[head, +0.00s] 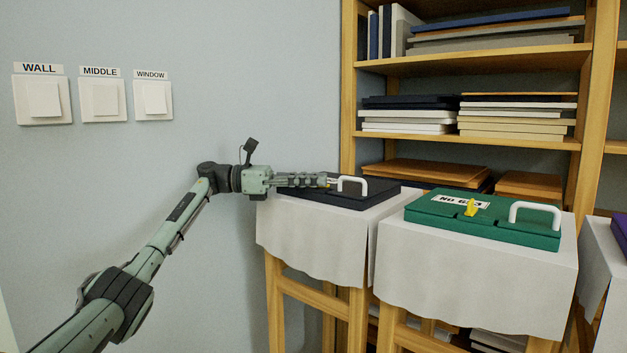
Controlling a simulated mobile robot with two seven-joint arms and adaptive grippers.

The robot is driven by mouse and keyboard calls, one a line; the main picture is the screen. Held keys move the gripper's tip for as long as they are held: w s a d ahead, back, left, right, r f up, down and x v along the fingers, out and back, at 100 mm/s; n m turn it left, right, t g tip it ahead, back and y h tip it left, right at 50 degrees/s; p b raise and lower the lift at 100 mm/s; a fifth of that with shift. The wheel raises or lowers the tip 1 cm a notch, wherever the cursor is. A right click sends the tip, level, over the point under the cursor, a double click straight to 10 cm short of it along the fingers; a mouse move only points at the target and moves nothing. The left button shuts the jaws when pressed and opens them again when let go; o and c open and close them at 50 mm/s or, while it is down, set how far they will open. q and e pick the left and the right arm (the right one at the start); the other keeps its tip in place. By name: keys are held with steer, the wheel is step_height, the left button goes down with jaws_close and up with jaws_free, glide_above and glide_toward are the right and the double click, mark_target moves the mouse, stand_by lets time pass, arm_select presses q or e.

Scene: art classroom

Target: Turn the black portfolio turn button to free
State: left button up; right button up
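The black portfolio (385,192) lies flat on a cloth-covered stand, with a white handle (353,179) at its front right. My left gripper (326,180) reaches in from the left, low over the portfolio and just left of the handle. A small bit of yellow, likely the turn button (331,184), shows at the fingertips. The rest of it is hidden by the gripper, so its angle cannot be read. I cannot tell whether the fingers touch it or are closed. My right gripper is out of view.
A green portfolio (490,227) with a yellow turn button (471,208) and white handle lies on the stand to the right. A purple item (621,230) is at the right edge. A wooden shelf (470,62) stands behind. Three switches (103,99) are on the left wall.

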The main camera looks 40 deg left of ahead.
arm_select(q)
steer(key=shift+o, duration=0.7)
step_height(320, 180, up, 10)
